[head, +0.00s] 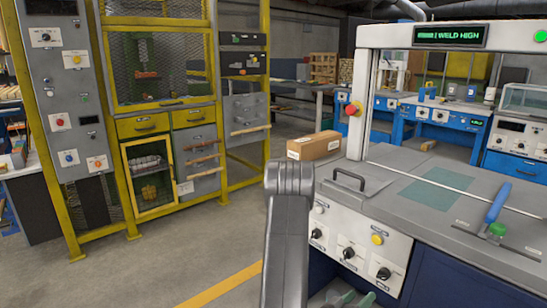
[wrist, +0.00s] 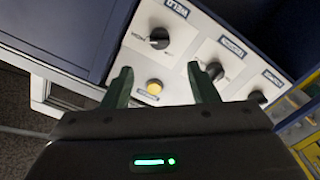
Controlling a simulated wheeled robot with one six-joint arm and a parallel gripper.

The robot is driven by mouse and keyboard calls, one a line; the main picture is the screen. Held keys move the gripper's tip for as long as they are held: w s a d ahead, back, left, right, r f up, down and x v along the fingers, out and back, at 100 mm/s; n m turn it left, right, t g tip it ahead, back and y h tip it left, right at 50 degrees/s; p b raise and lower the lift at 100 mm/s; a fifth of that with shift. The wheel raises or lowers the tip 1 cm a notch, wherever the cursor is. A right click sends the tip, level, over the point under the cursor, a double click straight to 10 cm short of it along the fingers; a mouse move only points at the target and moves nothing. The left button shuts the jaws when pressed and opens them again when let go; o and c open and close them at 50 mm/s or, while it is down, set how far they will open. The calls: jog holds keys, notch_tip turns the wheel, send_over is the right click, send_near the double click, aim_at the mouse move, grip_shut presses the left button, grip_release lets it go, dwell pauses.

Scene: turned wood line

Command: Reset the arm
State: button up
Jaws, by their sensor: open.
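My gripper (head: 349,298) shows only in part at the bottom edge of the head view, as greenish fingers below the front control panel (head: 345,238) of the welding bench. In the wrist view my gripper (wrist: 160,75) is open, with two dark green fingers apart and nothing between them. Beyond the fingers is the panel with a yellow button (wrist: 154,87) and black knobs (wrist: 159,38). I cannot tell how far the fingertips are from the panel. My grey arm link rises in front of the bench in the head view.
A yellow-framed cabinet (head: 160,125) stands to the left. Grey floor (head: 190,255) between is clear.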

jog(key=shift+v, duration=1.05)
